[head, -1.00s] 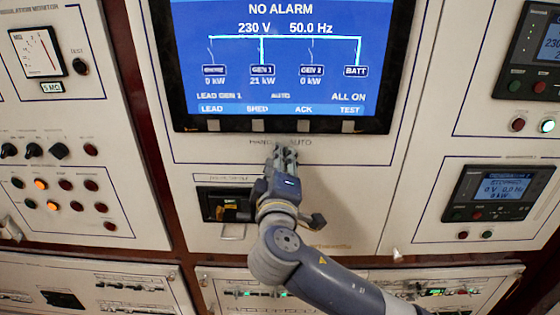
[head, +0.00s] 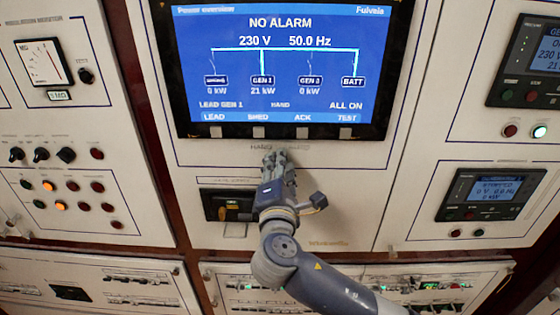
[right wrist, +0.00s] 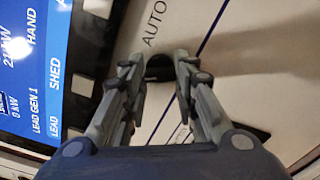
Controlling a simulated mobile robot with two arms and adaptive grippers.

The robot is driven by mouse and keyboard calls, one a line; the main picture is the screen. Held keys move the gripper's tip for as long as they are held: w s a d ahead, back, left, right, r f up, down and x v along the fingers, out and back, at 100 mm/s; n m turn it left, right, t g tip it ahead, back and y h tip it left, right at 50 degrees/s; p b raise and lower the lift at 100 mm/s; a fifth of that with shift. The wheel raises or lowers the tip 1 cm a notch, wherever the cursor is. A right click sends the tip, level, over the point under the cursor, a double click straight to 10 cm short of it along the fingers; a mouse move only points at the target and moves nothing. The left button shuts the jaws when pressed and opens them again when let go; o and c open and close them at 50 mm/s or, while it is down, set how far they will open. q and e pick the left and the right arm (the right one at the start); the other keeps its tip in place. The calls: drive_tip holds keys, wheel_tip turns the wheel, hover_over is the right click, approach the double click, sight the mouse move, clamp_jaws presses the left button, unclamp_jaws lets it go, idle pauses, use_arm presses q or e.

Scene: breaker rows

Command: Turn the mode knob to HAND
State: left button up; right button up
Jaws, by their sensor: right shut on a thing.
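The mode knob (right wrist: 159,68) is a small dark knob under the screen, seen between my fingertips in the right wrist view. My right gripper (head: 274,157) is shut on it, and its fingers also show on both sides of the knob in the right wrist view (right wrist: 160,75). In the head view the gripper hides the knob and part of the HAND and AUTO labels. The AUTO label (right wrist: 154,24) is clear in the right wrist view. The screen (head: 281,68) reads HAND in its lower line, with NO ALARM above. My left gripper is not in view.
A dark recessed unit with a yellowish part (head: 228,206) sits just left of my right gripper. Small switches and lamps (head: 62,187) fill the left panel. Two controller displays (head: 492,194) are on the right panel. The panel right of my gripper is bare.

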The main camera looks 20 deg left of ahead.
drive_tip(key=shift+n+p, duration=0.35)
drive_tip(key=shift+n, duration=0.35)
drive_tip(key=o, duration=1)
drive_tip(key=shift+o, duration=0.2)
drive_tip(key=v, duration=1.2)
